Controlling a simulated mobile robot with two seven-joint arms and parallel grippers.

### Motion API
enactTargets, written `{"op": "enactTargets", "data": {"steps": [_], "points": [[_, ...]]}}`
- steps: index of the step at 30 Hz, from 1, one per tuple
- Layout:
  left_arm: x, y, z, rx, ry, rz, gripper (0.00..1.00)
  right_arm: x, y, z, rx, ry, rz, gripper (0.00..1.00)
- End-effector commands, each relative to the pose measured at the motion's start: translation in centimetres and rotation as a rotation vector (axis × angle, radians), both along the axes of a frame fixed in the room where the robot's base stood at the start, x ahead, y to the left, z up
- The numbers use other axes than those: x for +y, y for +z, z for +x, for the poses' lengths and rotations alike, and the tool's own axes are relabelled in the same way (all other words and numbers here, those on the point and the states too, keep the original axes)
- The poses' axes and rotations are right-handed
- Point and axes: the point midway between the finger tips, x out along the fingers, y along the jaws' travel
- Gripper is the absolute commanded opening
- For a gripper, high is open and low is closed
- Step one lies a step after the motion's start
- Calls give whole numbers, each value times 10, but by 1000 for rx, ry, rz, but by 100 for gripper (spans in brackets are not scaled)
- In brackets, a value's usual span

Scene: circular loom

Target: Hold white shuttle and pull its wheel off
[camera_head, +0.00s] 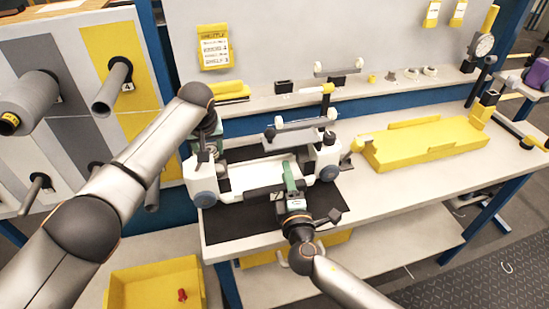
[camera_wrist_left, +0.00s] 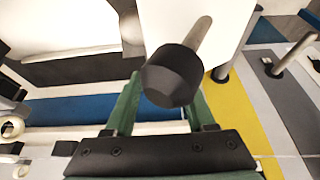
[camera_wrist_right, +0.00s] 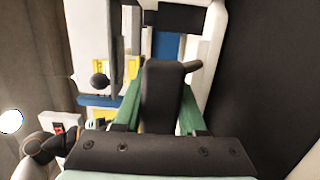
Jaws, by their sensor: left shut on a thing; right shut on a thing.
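The white shuttle (camera_head: 240,185) lies on a black mat on the bench. Two blue-grey wheels show on its near side, one at the left end (camera_head: 205,199) and one at the right (camera_head: 329,173). My left gripper (camera_head: 208,148) is at the shuttle's left end. In the left wrist view its green fingers are shut on a dark round wheel-like piece (camera_wrist_left: 172,78), with a grey pin beyond it. My right gripper (camera_head: 289,184) is over the shuttle's near middle. In the right wrist view its fingers are shut on a dark upright part of the shuttle (camera_wrist_right: 160,95).
A yellow tray (camera_head: 425,145) stands on the bench at right. A shelf (camera_head: 370,90) with small parts runs behind. A pegboard with rollers (camera_head: 30,100) is at left. A yellow bin (camera_head: 150,285) with a red piece is below left. Bench space at front right is clear.

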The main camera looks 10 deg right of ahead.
Motion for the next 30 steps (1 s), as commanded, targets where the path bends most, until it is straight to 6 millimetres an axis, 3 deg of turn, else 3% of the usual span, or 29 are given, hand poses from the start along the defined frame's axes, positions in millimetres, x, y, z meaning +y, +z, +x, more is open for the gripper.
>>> {"op": "enactTargets", "data": {"steps": [3,30], "points": [[0,0,0,0,0,0,0,0,-2,-1,5,0,0,0],[0,11,0,-2,0,0,0,0,-2,-1,4,0,-1,0]]}}
